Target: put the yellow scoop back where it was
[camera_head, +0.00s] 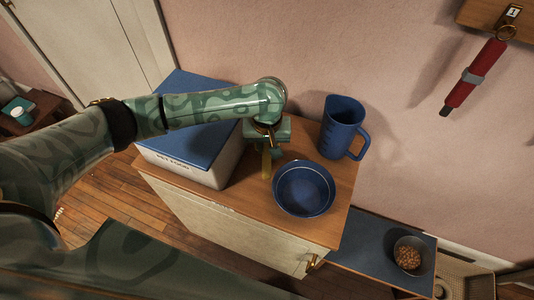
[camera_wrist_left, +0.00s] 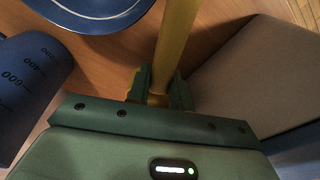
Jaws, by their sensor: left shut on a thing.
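My left gripper (camera_head: 266,150) is shut on the yellow scoop (camera_head: 266,163), above the wooden cabinet top between the food bin and the blue bowl. In the left wrist view the scoop's long yellow handle (camera_wrist_left: 176,38) runs up and away from between the fingers (camera_wrist_left: 158,92). The scoop's far end is out of that view, and most of the scoop is hidden by my gripper in the head view. The white bin marked PET FOOD (camera_head: 190,168) has its blue lid (camera_head: 195,110) on. My right gripper is not in view.
A blue bowl (camera_head: 303,188) and a blue measuring jug (camera_head: 341,128) stand on the cabinet top (camera_head: 262,205). A red item (camera_head: 475,75) hangs from a wall hook at the upper right. A bowl of kibble (camera_head: 407,256) sits on a low dark surface (camera_head: 360,248).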

